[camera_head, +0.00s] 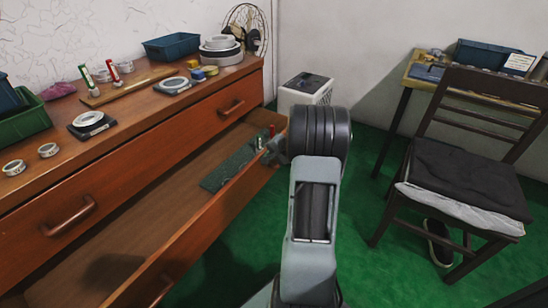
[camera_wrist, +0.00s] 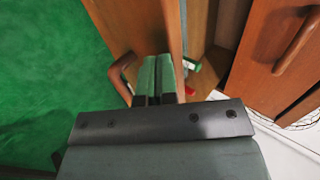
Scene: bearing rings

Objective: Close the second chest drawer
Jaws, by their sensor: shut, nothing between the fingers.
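The second chest drawer (camera_head: 205,215) is pulled out below the shut top drawer (camera_head: 150,145) of the wooden chest. Its front panel also shows in the wrist view (camera_wrist: 140,22), with a brown handle (camera_wrist: 122,78) on its outer face. My gripper (camera_wrist: 158,62) is shut and empty, with its green-grey fingers overlapping the panel's top edge in the wrist view. In the head view my gripper (camera_head: 272,150) is at the drawer's far right end, partly hidden by my wrist. I cannot tell whether the fingers touch the panel.
A dark green flat item (camera_head: 230,168) lies in the open drawer, with small red and green things near my gripper. The chest top (camera_head: 130,98) carries trays, rings and tools. A chair (camera_head: 465,180) and a desk (camera_head: 410,75) stand right. Green floor (camera_head: 225,270) lies before the drawer.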

